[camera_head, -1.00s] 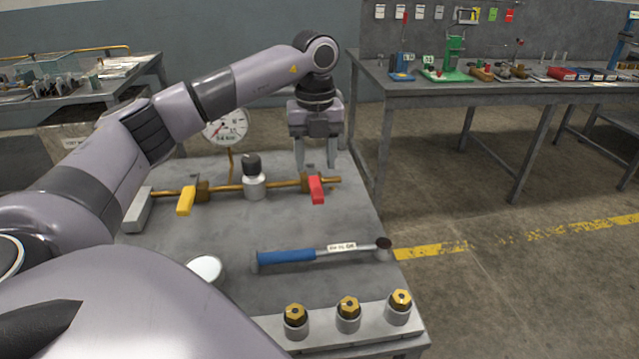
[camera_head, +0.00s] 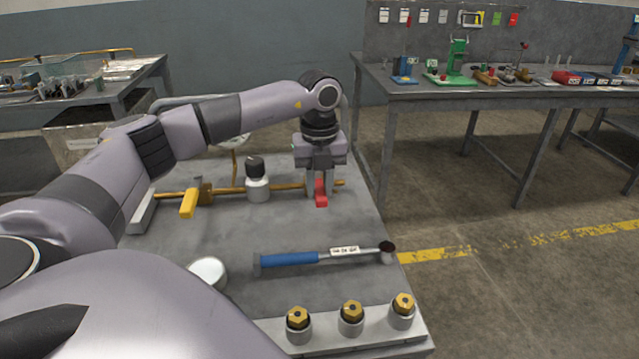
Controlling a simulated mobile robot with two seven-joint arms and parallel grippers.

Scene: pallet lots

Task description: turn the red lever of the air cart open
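The air cart (camera_head: 225,239) has a grey top with a brass pipe (camera_head: 228,190) running across it. The red lever (camera_head: 321,195) is at the pipe's right end and points toward me. My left gripper (camera_head: 320,192) is over the red lever from above, with one finger on each side of it. The fingers look apart; I cannot tell whether they touch the lever. They hide the valve body behind the lever. My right gripper is not in view.
A yellow lever (camera_head: 188,204) and a black-capped cylinder (camera_head: 257,181) are to the left on the pipe. A blue-handled torque wrench (camera_head: 300,258) lies in front. Several brass fittings (camera_head: 351,312) stand at the front edge. My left arm mostly hides the gauge (camera_head: 233,146).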

